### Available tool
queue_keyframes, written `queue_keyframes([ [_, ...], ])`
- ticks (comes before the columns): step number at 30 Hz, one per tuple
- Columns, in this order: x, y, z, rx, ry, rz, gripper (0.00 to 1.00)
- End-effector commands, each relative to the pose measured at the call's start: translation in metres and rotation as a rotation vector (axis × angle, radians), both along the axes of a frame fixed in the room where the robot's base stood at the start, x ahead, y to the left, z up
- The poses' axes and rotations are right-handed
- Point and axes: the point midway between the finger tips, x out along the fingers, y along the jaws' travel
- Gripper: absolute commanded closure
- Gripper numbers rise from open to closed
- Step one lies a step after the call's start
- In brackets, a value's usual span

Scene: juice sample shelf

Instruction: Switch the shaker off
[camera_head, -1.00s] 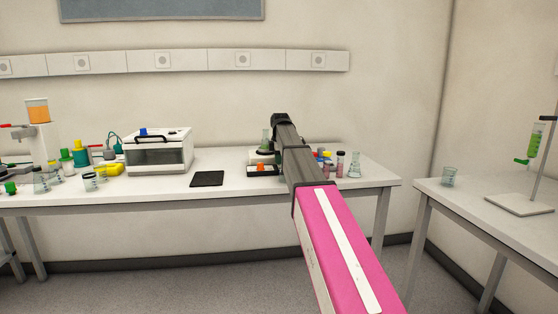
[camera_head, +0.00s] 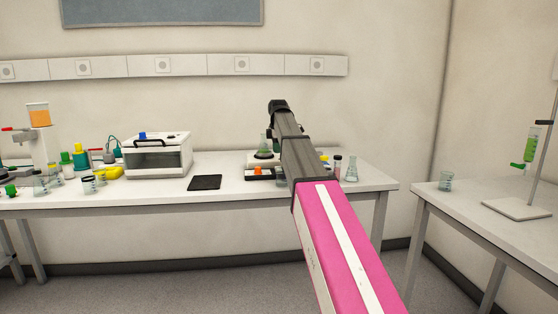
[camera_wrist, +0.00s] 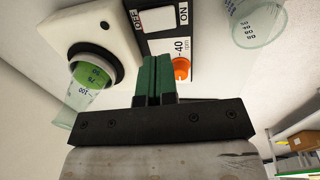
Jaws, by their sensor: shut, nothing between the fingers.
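The shaker (camera_head: 262,160) stands on the bench, partly behind my arm in the head view. In the wrist view its white top (camera_wrist: 80,25) carries a flask with green liquid (camera_wrist: 92,75). The head view hides the fingers behind my arm.
A glass beaker (camera_wrist: 258,22) is close on the right in the wrist view. A conical flask (camera_head: 351,170) stands right of my arm. A black pad (camera_head: 205,183) and a white box-shaped device (camera_head: 158,155) are to the left. Bare bench lies between pad and shaker.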

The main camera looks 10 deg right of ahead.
Motion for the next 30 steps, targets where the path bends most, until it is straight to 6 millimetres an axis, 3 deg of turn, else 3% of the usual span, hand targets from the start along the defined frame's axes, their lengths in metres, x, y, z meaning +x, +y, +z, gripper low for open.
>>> queue_keyframes([
  [6, -0.005, 0.0, 0.041, 0.0, 0.0, 0.0, 1.0],
  [12, -0.008, 0.0, 0.061, 0.0, 0.0, 0.0, 1.0],
  [26, -0.009, -0.001, 0.065, 0.0, 0.001, 0.0, 1.0],
  [30, -0.007, -0.009, 0.066, 0.0, 0.0, 0.0, 1.0],
])
